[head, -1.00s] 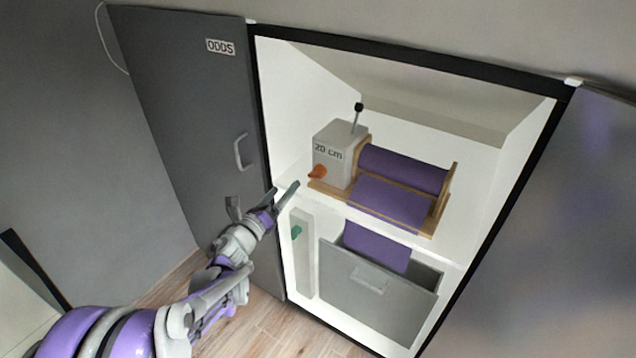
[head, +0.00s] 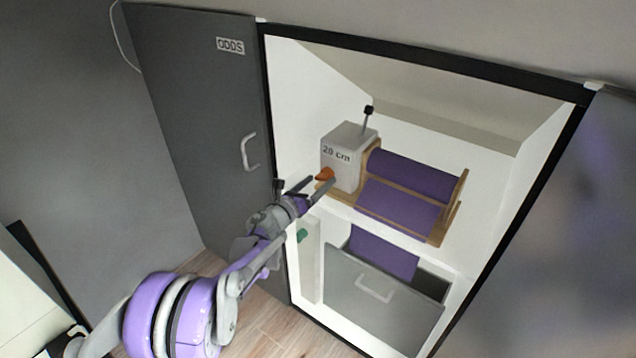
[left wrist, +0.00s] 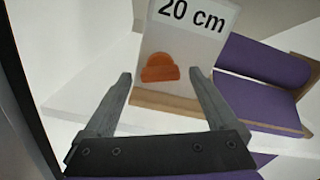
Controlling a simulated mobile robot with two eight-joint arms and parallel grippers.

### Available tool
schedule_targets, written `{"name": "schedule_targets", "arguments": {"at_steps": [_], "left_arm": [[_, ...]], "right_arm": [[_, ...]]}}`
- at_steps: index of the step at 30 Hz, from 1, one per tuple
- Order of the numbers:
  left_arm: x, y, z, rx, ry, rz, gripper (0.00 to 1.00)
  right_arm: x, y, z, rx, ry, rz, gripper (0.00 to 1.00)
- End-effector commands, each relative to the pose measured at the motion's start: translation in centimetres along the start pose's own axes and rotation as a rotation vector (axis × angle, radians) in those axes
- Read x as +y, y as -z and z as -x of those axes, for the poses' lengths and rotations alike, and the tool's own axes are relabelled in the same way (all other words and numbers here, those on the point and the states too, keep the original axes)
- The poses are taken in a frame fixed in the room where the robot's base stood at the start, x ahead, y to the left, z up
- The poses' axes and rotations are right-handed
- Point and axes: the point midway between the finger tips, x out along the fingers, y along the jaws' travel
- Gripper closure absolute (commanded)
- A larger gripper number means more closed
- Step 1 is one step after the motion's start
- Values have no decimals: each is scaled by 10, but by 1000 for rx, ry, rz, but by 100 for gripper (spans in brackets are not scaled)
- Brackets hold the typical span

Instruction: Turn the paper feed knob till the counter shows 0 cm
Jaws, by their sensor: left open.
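The paper feeder's grey box (head: 343,160) stands on the cupboard shelf, and its counter reads 20 cm. An orange knob (head: 325,174) sits on the front of the box, below the counter. The knob also shows in the left wrist view (left wrist: 160,68). A purple paper roll (head: 412,171) lies to the right of the box, and its paper hangs over the shelf edge. My left gripper (head: 322,184) is open and empty just in front of the knob. In the left wrist view its fingers (left wrist: 163,84) are apart, with the knob beyond and between them. My right gripper is not seen.
A black-tipped lever (head: 368,112) rises from the box. Below the shelf are a grey drawer (head: 345,290), pulled open, and a green knob (head: 302,236) on a white post. The open ODDS door (head: 205,110) stands at the left.

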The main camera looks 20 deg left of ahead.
Motion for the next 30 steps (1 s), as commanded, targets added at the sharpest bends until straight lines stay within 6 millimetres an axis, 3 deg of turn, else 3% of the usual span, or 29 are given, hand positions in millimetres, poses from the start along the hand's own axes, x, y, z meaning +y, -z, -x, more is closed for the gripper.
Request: {"name": "schedule_targets", "arguments": {"at_steps": [10,24,30], "left_arm": [[0,0,-4,0,0,0,9],[0,0,-4,0,0,0,93],[0,0,-4,0,0,13,93]], "right_arm": [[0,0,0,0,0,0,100],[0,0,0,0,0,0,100],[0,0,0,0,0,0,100]]}}
